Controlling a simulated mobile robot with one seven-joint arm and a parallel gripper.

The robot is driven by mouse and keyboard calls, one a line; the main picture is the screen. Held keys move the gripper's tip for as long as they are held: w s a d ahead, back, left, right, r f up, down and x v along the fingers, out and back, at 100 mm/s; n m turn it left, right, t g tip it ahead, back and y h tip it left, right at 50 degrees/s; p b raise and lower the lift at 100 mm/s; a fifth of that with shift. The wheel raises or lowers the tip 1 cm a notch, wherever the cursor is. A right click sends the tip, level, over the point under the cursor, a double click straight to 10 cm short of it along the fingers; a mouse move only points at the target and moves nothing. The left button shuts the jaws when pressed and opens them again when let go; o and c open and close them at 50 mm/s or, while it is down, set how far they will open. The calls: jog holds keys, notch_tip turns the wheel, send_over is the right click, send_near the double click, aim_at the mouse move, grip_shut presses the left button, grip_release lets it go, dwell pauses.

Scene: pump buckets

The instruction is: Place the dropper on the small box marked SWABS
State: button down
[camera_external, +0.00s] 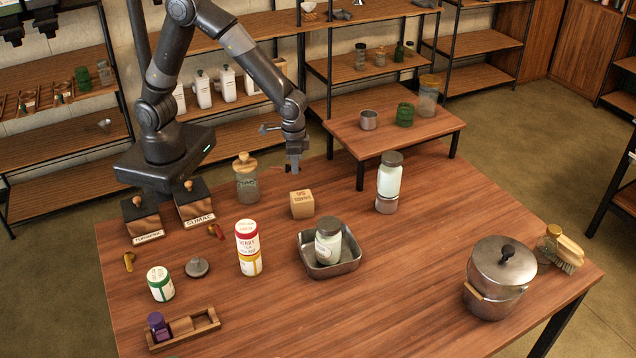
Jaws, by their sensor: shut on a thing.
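The small tan box marked SWABS (302,205) sits upright on the wooden table, near its back edge; its lettering looks upside down. My gripper (293,171) points down just behind and above the box, apart from it. It is shut on a thin, small thing that appears to be the dropper (278,168). Only a faint sliver shows to the left of the fingers; the rest is hidden or too small to tell. The top of the box looks bare.
A jar with a wooden knob (246,178) stands left of the box. A metal tray (345,262) with a jar is in front. A white-filled jar (390,178) stands on a metal cup to the right. A raised wooden stand (440,124) is behind right.

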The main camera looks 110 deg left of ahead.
jog(key=shift+w+a+r, duration=0.15)
jog(key=shift+w+r, duration=0.05)
jog(key=shift+r, duration=0.3)
jog(key=w+a+r+m+t+h, duration=0.2)
jog(key=w+m+t, duration=0.5)
jog(key=w+t, duration=0.4)
jog(key=s+d+r+m+h, duration=0.75)
jog(key=d+r+h, duration=0.2)
jog(key=h, duration=0.45)
jog(key=shift+m, duration=0.55)
jog(key=shift+a+f, duration=0.15)
jog(key=shift+f, duration=2.2)
jog(key=shift+a+f, duration=0.15)
jog(key=shift+f, duration=2.2)
